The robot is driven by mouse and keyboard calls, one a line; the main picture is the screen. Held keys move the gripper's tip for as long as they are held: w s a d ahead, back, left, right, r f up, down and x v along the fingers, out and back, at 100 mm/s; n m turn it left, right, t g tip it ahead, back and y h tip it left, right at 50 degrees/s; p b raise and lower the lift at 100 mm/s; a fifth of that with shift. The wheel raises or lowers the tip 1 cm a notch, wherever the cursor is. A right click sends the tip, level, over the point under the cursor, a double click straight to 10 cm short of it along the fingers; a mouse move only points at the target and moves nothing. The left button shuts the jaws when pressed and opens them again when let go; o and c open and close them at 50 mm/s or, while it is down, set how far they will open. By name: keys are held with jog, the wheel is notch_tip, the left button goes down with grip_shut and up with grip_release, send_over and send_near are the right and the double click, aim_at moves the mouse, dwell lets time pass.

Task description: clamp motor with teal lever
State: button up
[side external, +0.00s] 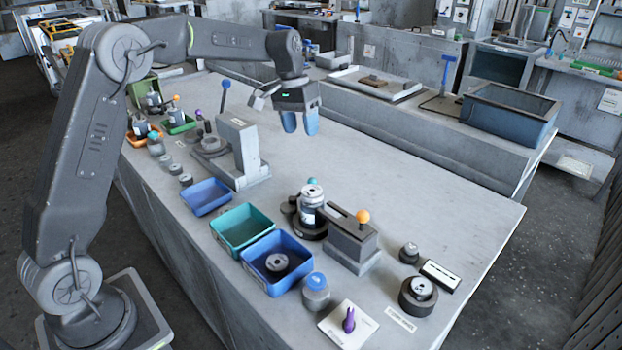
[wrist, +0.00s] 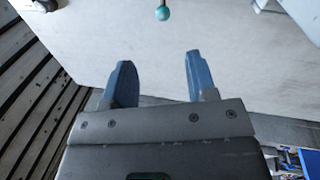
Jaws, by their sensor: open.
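The teal lever shows as a teal ball knob (side external: 312,181) just behind the motor. In the wrist view the teal knob (wrist: 163,13) is at the top edge, beyond my fingertips and roughly centred between them. The motor (side external: 312,209), a silver-topped cylinder with a pale label, stands upright in a dark round holder (side external: 312,231) beside a grey block (side external: 352,240). The motor hides most of the lever arm. My gripper (side external: 300,128) is open and empty, its blue fingers pointing down above the table behind the motor. The fingers are apart in the wrist view (wrist: 159,62).
An orange-knobbed lever (side external: 363,216) stands on the grey block, close to the motor. A taller fixture (side external: 240,150) with a blue-knobbed lever (side external: 226,84) stands to the left. Blue and green bins (side external: 243,229) line the near edge. The table's right far area is clear.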

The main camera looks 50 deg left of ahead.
aim_at(311, 178)
jog(key=f, duration=0.4)
jog(key=d+f, duration=0.1)
jog(key=f, duration=0.4)
jog(key=w+d+f, duration=0.1)
jog(key=f, duration=0.4)
jog(key=shift+w+f, duration=0.1)
jog(key=shift+f, duration=0.1)
grip_shut()
